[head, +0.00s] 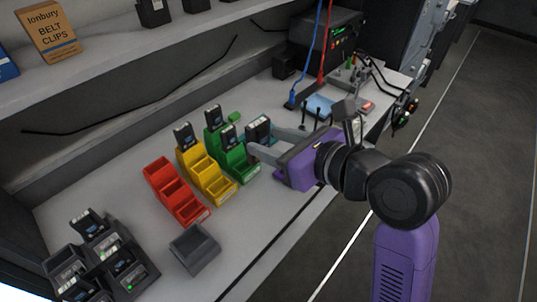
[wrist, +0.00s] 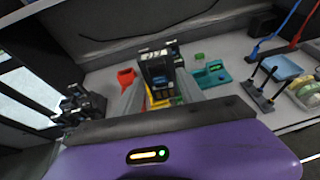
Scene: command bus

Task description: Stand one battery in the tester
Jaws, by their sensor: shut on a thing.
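My gripper (head: 262,146) is shut on a dark battery (head: 258,130) and holds it upright above the worktop, by the green bin (head: 236,172). The held battery also shows between the fingers in the wrist view (wrist: 157,68). A teal device with a small display, seemingly the tester (wrist: 211,76), sits on the worktop to the right of the held battery in the wrist view. In the head view it is mostly hidden behind the battery and gripper. Other dark batteries stand in the yellow bin (head: 213,184) and the green bin.
A red bin (head: 178,192) and an empty grey tray (head: 194,249) are on the left. A charger with several batteries (head: 98,262) stands at the near left corner. A shelf (head: 130,65) overhangs the back.

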